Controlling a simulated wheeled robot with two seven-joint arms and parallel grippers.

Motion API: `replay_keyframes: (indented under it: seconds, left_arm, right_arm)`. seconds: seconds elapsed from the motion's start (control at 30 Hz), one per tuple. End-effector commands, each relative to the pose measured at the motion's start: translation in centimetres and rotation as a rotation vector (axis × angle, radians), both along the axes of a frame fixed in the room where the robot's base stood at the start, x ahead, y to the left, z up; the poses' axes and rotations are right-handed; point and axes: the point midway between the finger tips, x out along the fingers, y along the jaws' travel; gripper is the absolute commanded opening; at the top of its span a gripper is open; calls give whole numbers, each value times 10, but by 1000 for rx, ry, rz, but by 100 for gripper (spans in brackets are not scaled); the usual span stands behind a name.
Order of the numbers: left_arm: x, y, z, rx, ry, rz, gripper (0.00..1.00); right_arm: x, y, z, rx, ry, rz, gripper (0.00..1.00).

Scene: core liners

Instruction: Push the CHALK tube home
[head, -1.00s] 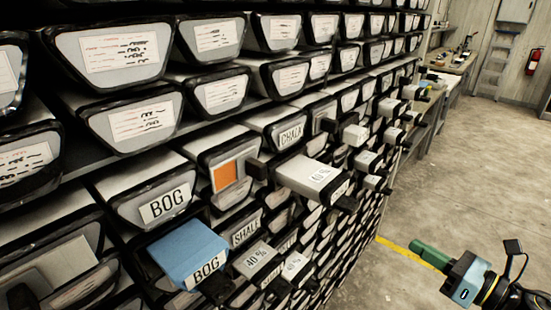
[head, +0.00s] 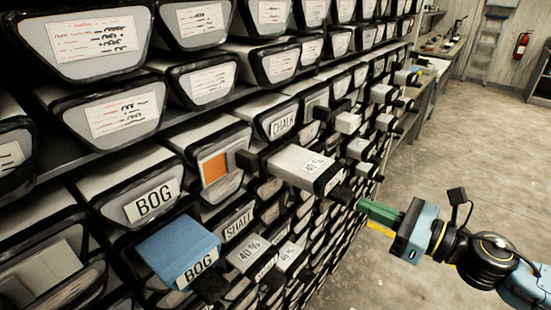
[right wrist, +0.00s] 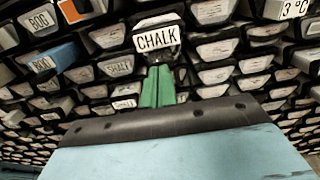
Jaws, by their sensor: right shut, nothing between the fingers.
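The CHALK tube is a pale box-shaped liner (head: 298,163) sticking out of the rack in the head view, with "40 %" on top and a dark end. Its end label is too slanted to read there. In the right wrist view a white CHALK label (right wrist: 157,38) faces me just beyond the fingertips. A fixed CHALK label (head: 283,122) marks the rack end above it. My right gripper (head: 364,206) is shut and empty, with green fingers pointing at the tube's outer end from the lower right. I cannot tell whether they touch. My left gripper is out of view.
A blue BOG tube (head: 178,248) and a pale 40 % tube (head: 250,252) also stick out, lower left. More pale tubes (head: 383,94) protrude farther along the rack. An orange panel (head: 215,170) shows beside a dark block. The floor (head: 455,150) right of the rack is open.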

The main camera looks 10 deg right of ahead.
Motion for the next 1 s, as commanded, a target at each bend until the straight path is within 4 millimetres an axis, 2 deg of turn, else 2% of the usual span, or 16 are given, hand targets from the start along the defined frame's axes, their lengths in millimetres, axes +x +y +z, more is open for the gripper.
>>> replay_keyframes:
  seconds: [0.5,1.0]
  left_arm:
    - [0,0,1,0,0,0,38]
    - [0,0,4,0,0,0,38]
  right_arm:
    - [4,3,0,0,0,0,0]
    - [23,19,1,-2,-1,0,0]
